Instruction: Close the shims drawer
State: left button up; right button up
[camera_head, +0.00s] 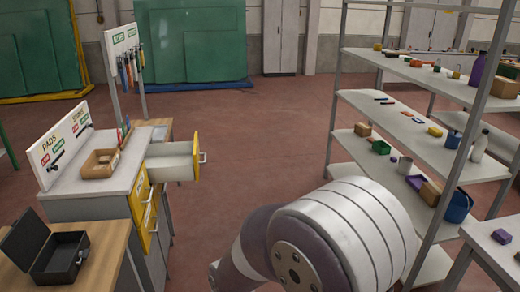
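One drawer (170,168) stands pulled out to the right from the top of a grey cabinet (85,209). It has pale sides and a yellow front (196,156) with a metal handle (203,158). Its front is seen nearly edge-on, so I cannot read a label or confirm that it is the shims drawer. Other yellow drawer fronts (140,198) below and nearer me sit flush in the cabinet. A large white and purple link of my own arm fills the lower middle. Neither of my grippers shows.
A cardboard tray (100,164) sits on the cabinet top beside a PADS sign board (60,146). An open black case (50,252) lies on the wooden bench at lower left. Loaded shelving (410,142) stands on the right. Red floor (265,150) is clear between.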

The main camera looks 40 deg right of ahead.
aim_at(178, 161)
jog(key=i+l+z, duration=0.1)
jog(key=l, duration=0.3)
jog(key=i+l+z, duration=0.1)
jog(key=l, duration=0.35)
jog(key=i+l, duration=0.2)
jog(key=l, duration=0.15)
jog(key=i+l+z, duration=0.15)
jog(key=l, duration=0.25)
jog(key=i+l+u, duration=0.35)
jog(key=i+l, duration=0.5)
jog(key=i, duration=0.4)
jog(key=i+l+u, duration=0.35)
jog(key=i+l, duration=0.8)
